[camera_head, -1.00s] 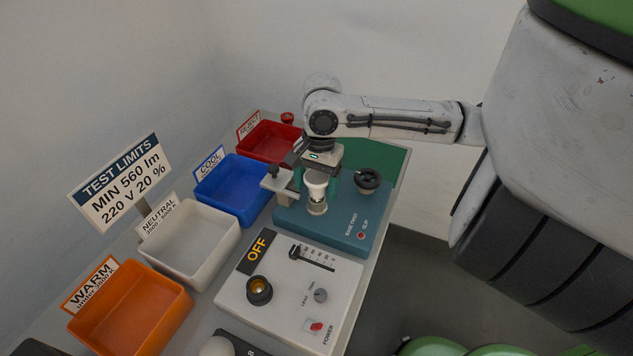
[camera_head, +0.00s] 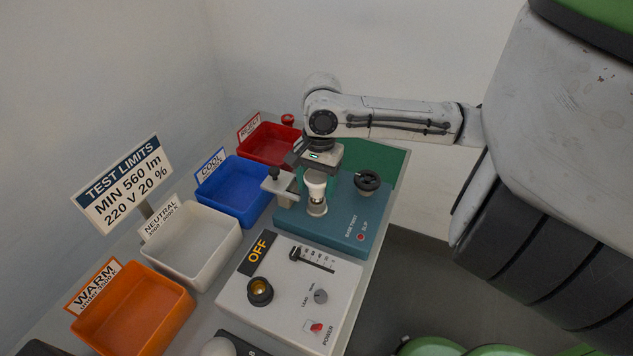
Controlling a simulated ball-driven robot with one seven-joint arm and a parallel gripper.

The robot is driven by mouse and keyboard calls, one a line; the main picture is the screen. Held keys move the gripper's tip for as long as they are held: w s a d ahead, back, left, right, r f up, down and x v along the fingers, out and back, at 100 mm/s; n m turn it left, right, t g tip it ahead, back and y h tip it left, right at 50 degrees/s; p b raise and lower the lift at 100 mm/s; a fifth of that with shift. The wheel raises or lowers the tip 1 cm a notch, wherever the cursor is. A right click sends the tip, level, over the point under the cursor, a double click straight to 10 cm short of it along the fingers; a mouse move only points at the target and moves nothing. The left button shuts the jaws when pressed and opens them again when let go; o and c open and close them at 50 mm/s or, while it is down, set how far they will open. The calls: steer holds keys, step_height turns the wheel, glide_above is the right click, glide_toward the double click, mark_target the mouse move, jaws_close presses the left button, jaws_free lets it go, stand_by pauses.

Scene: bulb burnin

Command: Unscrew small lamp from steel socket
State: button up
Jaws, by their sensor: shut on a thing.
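The small lamp (camera_head: 316,188) has a white body and stands upright in the steel socket (camera_head: 317,208) on the teal base-twist box (camera_head: 350,222). My gripper (camera_head: 316,176) comes down from above and is shut on the lamp's upper part. The gripper and arm hide the top of the lamp. The lamp's lower end meets the steel socket; I cannot tell how far its thread is engaged.
A dark knob or socket (camera_head: 367,181) stands right of the lamp, and a grey clamp (camera_head: 278,184) stands close on its left. Blue (camera_head: 235,213), red (camera_head: 268,158), white (camera_head: 190,277) and orange (camera_head: 135,345) bins line the left. A white power box (camera_head: 290,318) reading OFF is in front.

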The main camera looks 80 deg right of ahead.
steer(key=shift+r+p, duration=1.4)
steer(key=shift+p, duration=0.15)
step_height(320, 180, up, 5)
steer(key=p, duration=0.5)
